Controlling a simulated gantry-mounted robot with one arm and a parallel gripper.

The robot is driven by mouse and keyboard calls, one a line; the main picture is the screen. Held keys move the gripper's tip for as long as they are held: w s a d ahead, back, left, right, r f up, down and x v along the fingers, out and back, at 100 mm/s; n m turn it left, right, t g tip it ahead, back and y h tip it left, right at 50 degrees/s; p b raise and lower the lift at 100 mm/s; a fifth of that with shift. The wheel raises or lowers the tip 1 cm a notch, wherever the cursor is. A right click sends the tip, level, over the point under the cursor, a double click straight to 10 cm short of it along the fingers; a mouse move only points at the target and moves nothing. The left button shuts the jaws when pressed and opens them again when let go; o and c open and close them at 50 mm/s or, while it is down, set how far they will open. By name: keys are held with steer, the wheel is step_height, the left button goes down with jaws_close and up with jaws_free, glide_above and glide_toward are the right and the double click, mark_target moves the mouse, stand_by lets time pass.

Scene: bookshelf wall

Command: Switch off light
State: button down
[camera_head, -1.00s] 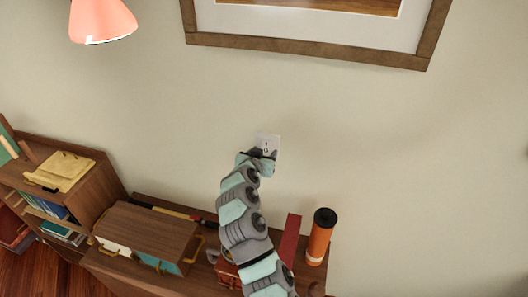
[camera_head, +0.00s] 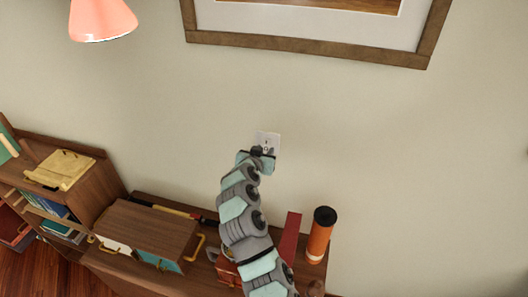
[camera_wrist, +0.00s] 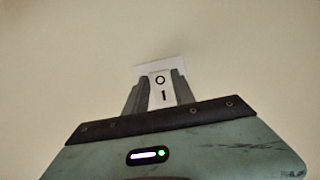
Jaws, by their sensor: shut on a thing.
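A white light switch plate (camera_head: 268,137) is on the wall, just above the shelf unit. My gripper (camera_head: 262,152) is at the plate's lower part and hides some of it in the head view. In the wrist view, the switch rocker (camera_wrist: 161,88) carries a round mark above and a straight mark below. My gripper's two fingers (camera_wrist: 159,98) stand on either side of the rocker, shut on it. The top of the switch plate (camera_wrist: 163,66) shows beyond the fingertips. The pink lamp shade (camera_head: 102,18) hangs at the upper left.
Below my arm stands a wooden shelf unit with a wooden box (camera_head: 150,232). An orange cylinder with a black top (camera_head: 320,235) and a red upright thing (camera_head: 290,238) are right of my arm. A framed picture (camera_head: 310,43) hangs above. The wall around the switch is clear.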

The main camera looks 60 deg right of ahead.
steer(key=shift+f+h+b, duration=0.4)
steer(key=shift+f+b, duration=0.3)
steer(key=shift+b, duration=1.9)
steer(key=h+b, duration=0.1)
steer(key=b, duration=0.4)
steer(key=h+b, duration=0.1)
steer(key=b, duration=0.5)
steer(key=shift+d+f+t+h, duration=0.15)
steer(key=shift+f+t+h, duration=0.25)
steer(key=shift+b, duration=0.75)
steer(key=shift+r+h+b, duration=0.3)
steer(key=shift+r+b, duration=0.1)
steer(key=shift+b, duration=0.05)
steer(key=c, duration=1)
jaws_free()
steer(key=shift+c, duration=0.2)
steer(key=shift+r, duration=0.1)
